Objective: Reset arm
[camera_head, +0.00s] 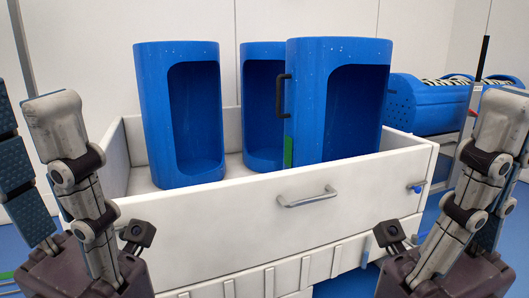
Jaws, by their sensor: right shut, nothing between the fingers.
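My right gripper (502,118) stands at the right edge, its jointed grey finger pointing up; it is shut and holds nothing. Part of it is cut off by the frame. My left gripper (48,112) stands at the left edge with a grey finger and a blue-grey finger pad pointing up.
Three blue tub carriers, left (151,120), middle (249,110) and right (306,110), stand upright in a white open drawer (235,222) with a metal handle (307,199). Blue perforated containers (428,108) lie behind at right. Pale wall panels stand behind.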

